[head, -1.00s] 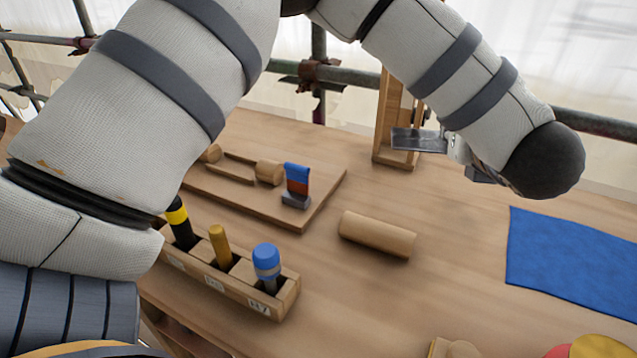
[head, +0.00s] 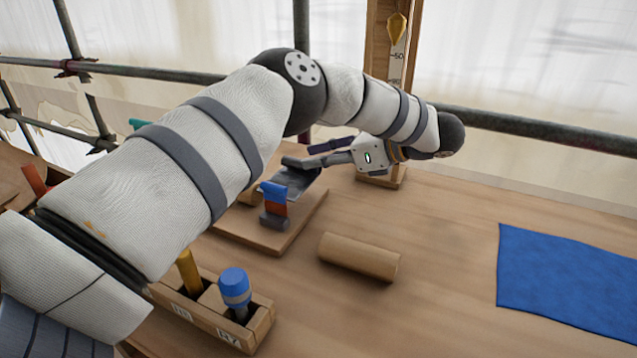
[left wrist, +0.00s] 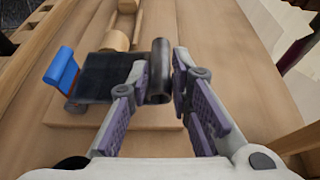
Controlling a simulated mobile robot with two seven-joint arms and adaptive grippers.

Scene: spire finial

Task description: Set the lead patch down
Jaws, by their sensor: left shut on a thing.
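The lead patch (head: 292,183) is a dark grey sheet with a rolled edge. My left gripper (head: 304,158) is shut on it at that edge. In the left wrist view the patch (left wrist: 105,74) extends left from the fingertips (left wrist: 168,80), over the wooden board (head: 262,236). I cannot tell whether it touches the board. A blue and red piece with a grey foot (head: 273,206) stands on the board, close in front of the patch. A turned wooden piece (left wrist: 118,38) on the board is partly hidden by the patch. My right gripper is not in view.
A loose wooden cylinder (head: 358,257) lies right of the board. A blue cloth (head: 570,280) lies at the right. A tool rack (head: 258,325) stands at the front left. A wooden upright with a plumb bob (head: 397,27) is behind my gripper. The table between cylinder and cloth is clear.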

